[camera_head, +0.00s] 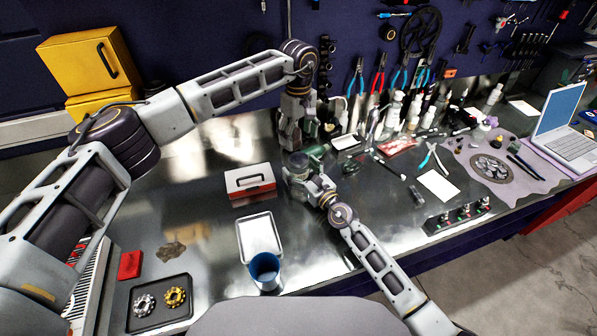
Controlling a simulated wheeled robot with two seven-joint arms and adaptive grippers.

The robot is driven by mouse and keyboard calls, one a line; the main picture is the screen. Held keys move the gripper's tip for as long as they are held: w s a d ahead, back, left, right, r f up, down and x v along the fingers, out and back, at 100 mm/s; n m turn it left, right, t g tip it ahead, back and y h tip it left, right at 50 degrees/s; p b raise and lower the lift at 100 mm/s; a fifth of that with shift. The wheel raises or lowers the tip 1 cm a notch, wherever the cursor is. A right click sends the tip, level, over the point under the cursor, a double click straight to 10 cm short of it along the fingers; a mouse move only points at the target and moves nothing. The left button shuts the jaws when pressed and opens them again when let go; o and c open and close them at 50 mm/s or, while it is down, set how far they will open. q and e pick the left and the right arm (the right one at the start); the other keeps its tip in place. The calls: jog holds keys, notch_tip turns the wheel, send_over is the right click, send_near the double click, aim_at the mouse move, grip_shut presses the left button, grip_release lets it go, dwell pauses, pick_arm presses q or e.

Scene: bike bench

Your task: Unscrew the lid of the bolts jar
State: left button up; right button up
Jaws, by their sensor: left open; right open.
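My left gripper (290,147) hangs down from its raised forearm, over the middle of the bench. My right gripper (300,182) reaches in from the lower right, just below the left one in the picture. Both are open, though their fingers are small and partly hidden. A small round greyish shape (297,161) shows between the two grippers. It may be the bolts jar with its lid, but I cannot tell it clearly from the gripper parts. I cannot see whether either gripper touches it.
A green item (318,154) lies close beside the grippers. A red-and-white box (250,182), a white tray (241,241) and a blue cup (265,268) stand to the left and in front. Bottles (394,108) crowd the back. A laptop (565,126) is far right. Bare bench lies left of the box.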

jog(key=shift+w+a, duration=0.15)
grip_shut()
dwell(0.7)
pick_arm(q)
jog(key=shift+m, duration=0.4)
jog(key=m, duration=1.2)
jog(key=shift+m, duration=0.4)
jog(key=shift+f, duration=0.2)
